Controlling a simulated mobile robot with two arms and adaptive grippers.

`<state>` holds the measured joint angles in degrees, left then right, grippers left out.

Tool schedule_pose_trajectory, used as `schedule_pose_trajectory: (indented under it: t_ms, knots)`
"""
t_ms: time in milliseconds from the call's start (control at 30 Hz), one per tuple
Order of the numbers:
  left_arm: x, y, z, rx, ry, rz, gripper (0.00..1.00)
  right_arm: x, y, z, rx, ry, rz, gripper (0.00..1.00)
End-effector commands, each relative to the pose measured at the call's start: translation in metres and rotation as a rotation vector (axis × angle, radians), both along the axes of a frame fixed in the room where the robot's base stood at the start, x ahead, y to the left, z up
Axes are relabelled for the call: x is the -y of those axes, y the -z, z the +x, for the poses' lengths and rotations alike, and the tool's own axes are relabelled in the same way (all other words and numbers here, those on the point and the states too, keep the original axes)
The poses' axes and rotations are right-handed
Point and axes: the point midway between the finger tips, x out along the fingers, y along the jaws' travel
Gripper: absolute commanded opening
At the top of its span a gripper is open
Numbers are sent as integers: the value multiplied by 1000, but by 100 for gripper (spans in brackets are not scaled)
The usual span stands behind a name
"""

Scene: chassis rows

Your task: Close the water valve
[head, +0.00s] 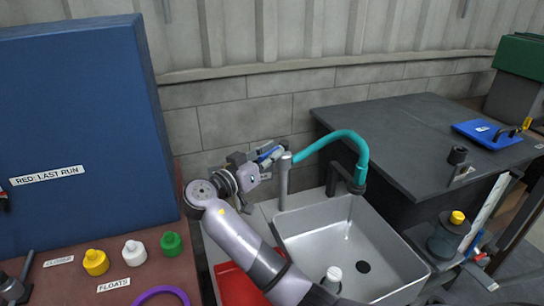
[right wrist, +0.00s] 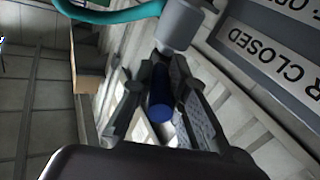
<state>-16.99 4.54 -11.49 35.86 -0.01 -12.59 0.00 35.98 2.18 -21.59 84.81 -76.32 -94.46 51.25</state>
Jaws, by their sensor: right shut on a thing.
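The water valve has a blue handle (head: 270,153) beside the grey upright pipe (head: 284,178) at the back left of the sink. My right gripper (head: 258,158) reaches it from the left and is shut on the handle. In the right wrist view the blue handle (right wrist: 159,100) lies between the two dark fingers (right wrist: 160,90), next to the grey pipe (right wrist: 180,24). A sign reading "CLOSED" (right wrist: 285,60) is beside it; its other word is cut off. A dark part at the lower left edge may be my left gripper (head: 16,286); its jaws are unclear.
A teal hose (head: 340,136) arches from the pipe over the steel sink (head: 330,232). A red tray (head: 238,284) lies left of the sink. Yellow, white and green floats stand on the brown table by a tall blue panel (head: 80,130). A dark counter (head: 410,140) stands at right.

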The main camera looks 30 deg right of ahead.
Motion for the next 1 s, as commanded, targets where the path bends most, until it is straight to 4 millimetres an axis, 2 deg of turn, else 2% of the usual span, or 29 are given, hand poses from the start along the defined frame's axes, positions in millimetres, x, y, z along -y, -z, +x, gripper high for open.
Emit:
schedule_pose_trajectory:
  t_ms: [133,167,433,767,867,1000]
  knots:
    - [0,0,2,3,0,-1,0,0,1,0,-2,-2,1,0]
    - [0,0,2,3,0,-1,0,0,1,0,-1,-2,1,16]
    - [-1,0,-4,-6,0,1,0,0,0,0,0,-2,1,34]
    - [-4,1,-10,-14,-1,6,0,-1,0,0,1,-2,1,36]
    - [-4,1,-8,-13,-1,5,0,-9,1,-3,0,-4,2,36]
    - [-3,1,-7,-12,0,4,0,-33,1,-10,0,-5,3,36]
